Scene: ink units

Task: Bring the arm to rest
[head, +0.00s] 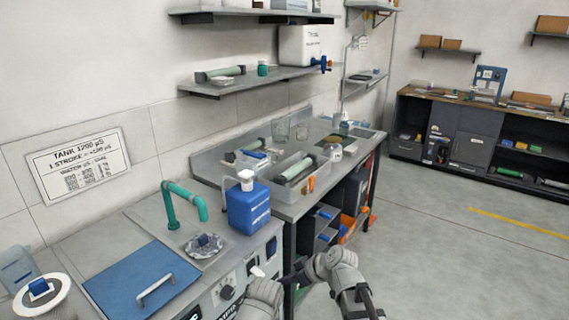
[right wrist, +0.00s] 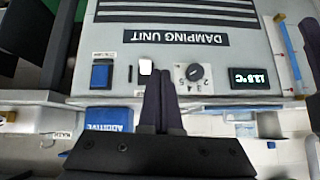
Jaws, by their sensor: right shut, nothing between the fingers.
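My right arm (head: 340,270) comes in at the bottom middle of the head view. Its dark gripper (head: 282,279) points left at the front panel of the grey damping unit (head: 230,285). In the right wrist view the two fingers of my right gripper (right wrist: 159,80) lie together, shut and empty. Their tips show beside a white switch (right wrist: 145,67) on the panel, which appears upside down; I cannot tell whether they touch it. A black dial (right wrist: 194,72) is to the right of the tips and a blue switch (right wrist: 100,76) to the left. My left gripper is not seen.
A blue additive bottle (head: 248,207) and a teal tap (head: 183,200) stand on the unit's top, near a blue lid (head: 140,281). A bench with a clear tray (head: 297,180) is behind. The floor (head: 450,240) to the right is open.

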